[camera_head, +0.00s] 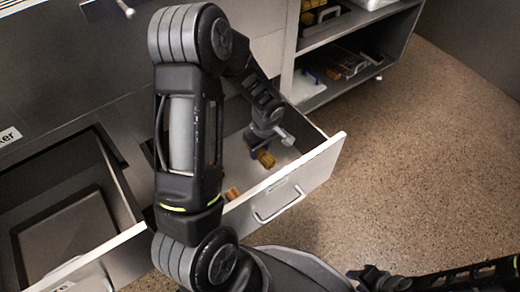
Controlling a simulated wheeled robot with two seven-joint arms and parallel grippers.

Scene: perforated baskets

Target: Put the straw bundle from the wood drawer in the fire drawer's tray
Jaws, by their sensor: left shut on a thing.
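My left gripper (261,148) is down inside the open right-hand drawer (300,172), shut on a small yellow-brown bundle (266,159), which looks like the straw bundle. The gripper partly hides it, and I cannot tell whether it touches the drawer floor. The open left-hand drawer (128,232) holds a dark square tray (65,240), and the visible part of the tray is empty. My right gripper (372,279) is low at the bottom edge, away from the drawers, and its jaws are not clear.
An orange-brown piece (231,194) lies in the right-hand drawer, partly behind my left arm. My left arm crosses between the drawers. An open shelf unit (340,95) with several items stands behind. The speckled floor (430,170) at right is clear.

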